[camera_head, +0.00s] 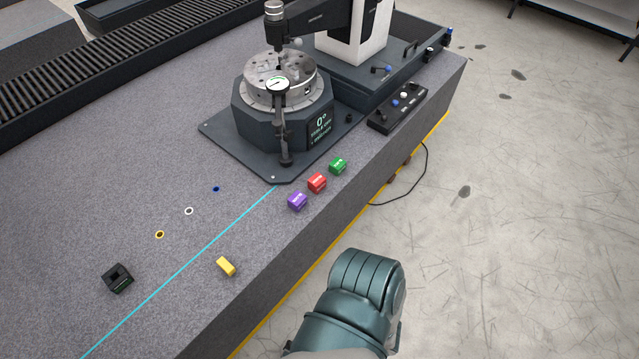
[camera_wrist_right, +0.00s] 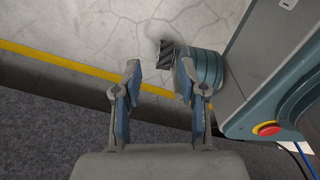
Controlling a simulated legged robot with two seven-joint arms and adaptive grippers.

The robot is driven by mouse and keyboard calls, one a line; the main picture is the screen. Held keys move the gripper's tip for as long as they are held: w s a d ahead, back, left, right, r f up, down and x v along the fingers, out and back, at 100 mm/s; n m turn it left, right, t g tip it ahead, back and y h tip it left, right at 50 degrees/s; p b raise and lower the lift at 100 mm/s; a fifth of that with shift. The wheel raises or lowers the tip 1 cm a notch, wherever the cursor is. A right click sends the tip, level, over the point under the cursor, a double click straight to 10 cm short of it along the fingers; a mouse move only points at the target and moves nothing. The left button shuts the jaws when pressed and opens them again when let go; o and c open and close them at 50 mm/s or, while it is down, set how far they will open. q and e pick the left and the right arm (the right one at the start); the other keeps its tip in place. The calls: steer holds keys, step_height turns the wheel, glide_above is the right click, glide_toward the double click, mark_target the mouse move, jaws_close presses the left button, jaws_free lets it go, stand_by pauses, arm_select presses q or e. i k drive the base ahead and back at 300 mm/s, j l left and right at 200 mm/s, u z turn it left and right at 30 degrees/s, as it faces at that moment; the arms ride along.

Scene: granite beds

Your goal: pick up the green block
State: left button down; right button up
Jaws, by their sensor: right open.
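The green block (camera_head: 338,166) sits on the granite bed near its right-hand edge, just beyond the red block (camera_head: 317,182) in the head view. A purple block (camera_head: 297,201) is nearer in the same row. My right gripper (camera_wrist_right: 158,75) is open and empty in the right wrist view, its fingers apart over the bed's edge and floor. The green block is not visible in that view. A teal link of my arm shows at the bottom of the head view, away from the blocks. My left gripper is not in view.
A round fixture on a dark base (camera_head: 285,115) stands just behind the blocks. A black control box (camera_head: 398,107) lies farther along the edge. A yellow block (camera_head: 226,266) and a black socketed block (camera_head: 117,278) lie nearer. The bed around the cyan line (camera_head: 190,262) is mostly clear.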

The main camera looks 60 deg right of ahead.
mark_target(338, 165)
steer(key=k+z, duration=0.25)
steer(key=z, duration=0.2)
steer(key=k+l+z, duration=0.15)
steer(key=z, duration=0.3)
steer(key=i+l+z, duration=0.1)
steer(key=i+z, duration=0.25)
steer(key=i+l+z, duration=0.1)
steer(key=z, duration=0.25)
steer(key=i+z, duration=0.35)
